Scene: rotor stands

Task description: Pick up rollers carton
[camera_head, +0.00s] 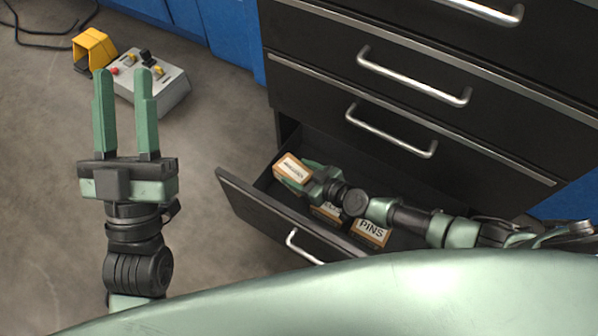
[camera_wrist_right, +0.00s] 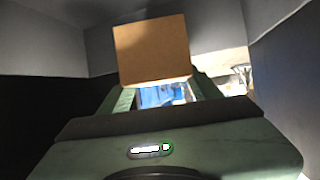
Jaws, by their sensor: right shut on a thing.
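A small orange-brown carton with a white label (camera_head: 292,168) is between the fingers of my right gripper (camera_head: 302,178), at the left part of the open bottom drawer. Its label is too small to read surely. In the right wrist view the plain brown side of the carton (camera_wrist_right: 152,50) shows between the green fingers of my right gripper (camera_wrist_right: 165,95), which is shut on it. My left gripper (camera_head: 128,100) is open and empty over the floor at the left.
The open bottom drawer (camera_head: 245,205) also holds a carton marked PINS (camera_head: 371,232) and another carton (camera_head: 327,212) partly hidden by my right arm. Closed drawers with metal handles (camera_head: 415,75) rise above. A grey control box (camera_head: 150,85) and yellow pedal (camera_head: 93,50) lie on the floor.

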